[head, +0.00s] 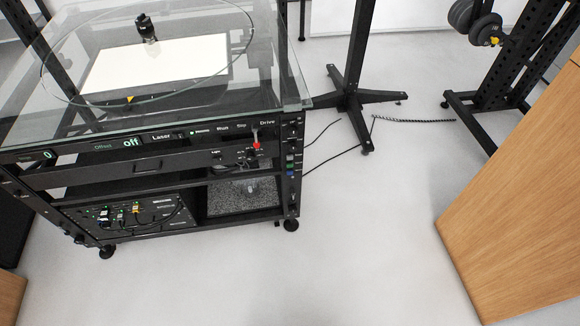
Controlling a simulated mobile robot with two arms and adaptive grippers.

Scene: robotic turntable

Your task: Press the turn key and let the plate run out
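The turntable (292,118) stands at the left of the head view, a black wheeled frame with a glass top. A round plate outline (245,50) shows through or on the glass, with a white sheet (110,72) within it and a small black device (147,30) on top. The front panel (75,150) has green displays reading "0" and "off", and labels that seem to read Laser, Run, Stop and Drive. A small green light shows by the labels. A red-tipped switch (256,146) sits below Drive. I cannot make out separate keys clearly. Neither gripper is in view.
Shelves below hold a cable-filled black unit (130,212) and a speckled grey slab (240,196). A black stand (352,95) and loose cables are behind right. A weight rack (490,100) and wooden panel (515,200) are at right. The pale floor (350,240) between is clear.

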